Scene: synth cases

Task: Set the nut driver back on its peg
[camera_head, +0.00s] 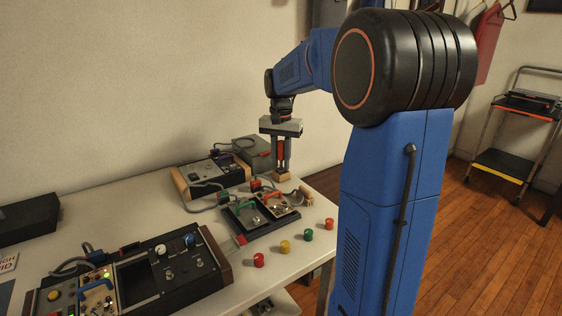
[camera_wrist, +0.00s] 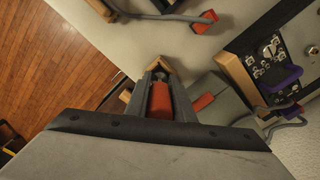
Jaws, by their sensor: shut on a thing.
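My gripper (camera_head: 282,163) points straight down over the far right part of the white table. It is shut on the nut driver, whose red handle (camera_head: 281,150) shows between the two fingers. In the wrist view the red handle (camera_wrist: 160,100) lies between the fingers of my gripper (camera_wrist: 159,78). A small wooden block (camera_head: 283,176) is directly below the fingertips; its pale wood also shows past the fingertips in the wrist view (camera_wrist: 166,62). The driver's lower end and any peg are hidden, so I cannot tell whether they touch.
A grey box (camera_head: 252,150) and a wood-sided instrument (camera_head: 212,173) with cables stand left of my gripper. A black tray (camera_head: 262,229) with small parts and several coloured knobs (camera_head: 285,246) are nearer. A larger console (camera_head: 150,275) is at front left. The table's right edge is close.

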